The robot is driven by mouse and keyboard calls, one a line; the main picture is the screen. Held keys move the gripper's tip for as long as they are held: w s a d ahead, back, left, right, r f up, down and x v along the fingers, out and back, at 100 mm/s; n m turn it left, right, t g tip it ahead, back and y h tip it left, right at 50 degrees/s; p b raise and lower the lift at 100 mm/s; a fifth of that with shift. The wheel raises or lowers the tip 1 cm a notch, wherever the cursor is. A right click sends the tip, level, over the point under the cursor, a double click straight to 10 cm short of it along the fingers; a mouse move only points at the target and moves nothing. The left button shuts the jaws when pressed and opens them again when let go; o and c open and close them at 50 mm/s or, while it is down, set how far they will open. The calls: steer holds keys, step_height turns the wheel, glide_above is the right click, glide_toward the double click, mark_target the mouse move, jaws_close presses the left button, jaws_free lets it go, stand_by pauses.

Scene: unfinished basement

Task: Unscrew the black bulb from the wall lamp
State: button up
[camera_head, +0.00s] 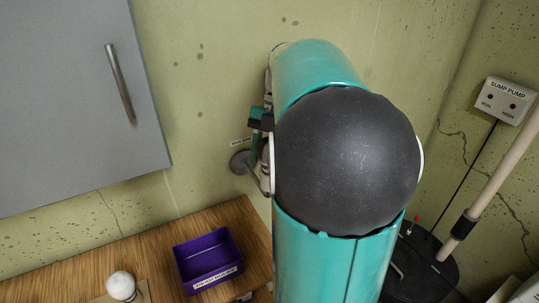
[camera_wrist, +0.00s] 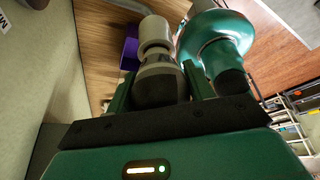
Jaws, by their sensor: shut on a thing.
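The wall lamp shows its round grey wall plate (camera_head: 240,162) and short arm in the head view, left of my arm. In the wrist view its pale socket (camera_wrist: 155,35) is in line with the black bulb (camera_wrist: 160,88). The bulb sits between the two green fingers of my gripper (camera_wrist: 160,76), which is shut on it. The bulb's neck meets the socket, and I cannot tell how far it is screwed in. In the head view my gripper (camera_head: 260,122) is partly hidden behind my arm, and the bulb is hidden.
A purple open bin (camera_head: 208,262) with a white label stands on the wooden counter (camera_head: 150,243). A white bulb (camera_head: 121,285) stands upright left of it. A grey cabinet (camera_head: 75,95) hangs at upper left. A sump pump box (camera_head: 505,101) is on the right wall.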

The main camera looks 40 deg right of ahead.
steer(key=n+g, duration=0.1)
steer(key=n, duration=0.2)
steer(key=shift+h, duration=0.4)
steer(key=o, duration=1.1)
steer(key=shift+c, duration=0.2)
steer(key=shift+w+r, duration=0.1)
steer(key=shift+r, duration=0.05)
